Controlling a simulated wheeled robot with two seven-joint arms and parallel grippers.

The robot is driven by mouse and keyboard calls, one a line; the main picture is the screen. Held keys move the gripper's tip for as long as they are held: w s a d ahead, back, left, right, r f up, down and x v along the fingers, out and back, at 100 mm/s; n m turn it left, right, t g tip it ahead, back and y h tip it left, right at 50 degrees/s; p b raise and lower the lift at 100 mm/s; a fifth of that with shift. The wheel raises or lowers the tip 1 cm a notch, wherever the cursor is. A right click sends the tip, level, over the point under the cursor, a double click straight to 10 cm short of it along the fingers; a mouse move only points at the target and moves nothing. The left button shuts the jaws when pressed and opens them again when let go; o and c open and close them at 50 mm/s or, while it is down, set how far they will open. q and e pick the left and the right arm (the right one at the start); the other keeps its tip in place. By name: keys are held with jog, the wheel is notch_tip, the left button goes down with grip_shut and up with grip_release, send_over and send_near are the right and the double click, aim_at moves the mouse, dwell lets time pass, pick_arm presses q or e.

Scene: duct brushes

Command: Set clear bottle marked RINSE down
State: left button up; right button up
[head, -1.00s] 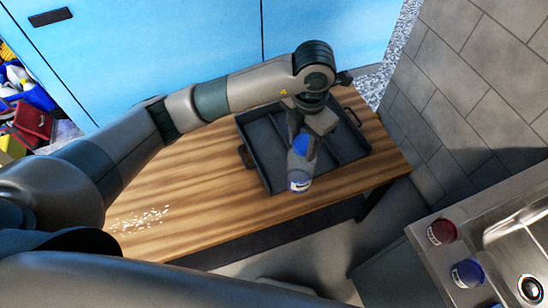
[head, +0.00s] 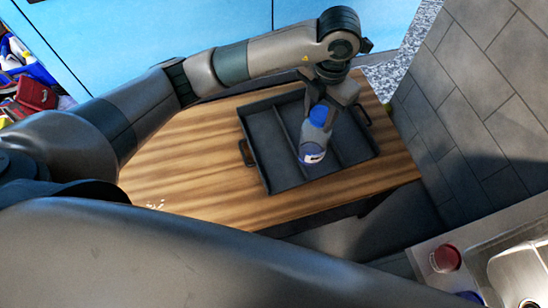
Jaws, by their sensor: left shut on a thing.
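The clear bottle (head: 313,142) has a blue cap and a white and blue label low on its side. My left gripper (head: 326,108) is shut on it near the top. The bottle looks near upright, over or in the dark divided tray (head: 272,178), around its middle compartment. I cannot tell whether its base touches the tray floor. The label's words are too small to read. My right gripper is not in view.
The tray lies on a wooden table (head: 215,197) that is bare to its left, apart from a few white bits (head: 155,205). A red-capped container (head: 445,258) stands beside the sink (head: 518,268) at lower right. A grey tiled wall (head: 480,100) rises at right.

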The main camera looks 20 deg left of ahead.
pick_arm(q)
jog(key=shift+a, duration=0.1)
jog(key=a+f+p, duration=0.4)
jog(key=a+f, duration=0.3)
jog(key=a, duration=0.4)
jog(key=shift+a, duration=0.25)
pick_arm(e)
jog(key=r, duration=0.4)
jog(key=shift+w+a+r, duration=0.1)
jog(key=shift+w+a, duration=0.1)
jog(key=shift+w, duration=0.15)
pick_arm(q)
jog(key=shift+f, duration=0.1)
notch_tip(320, 180, down, 4)
jog(key=shift+r+p, duration=0.1)
jog(key=shift+p, duration=0.95)
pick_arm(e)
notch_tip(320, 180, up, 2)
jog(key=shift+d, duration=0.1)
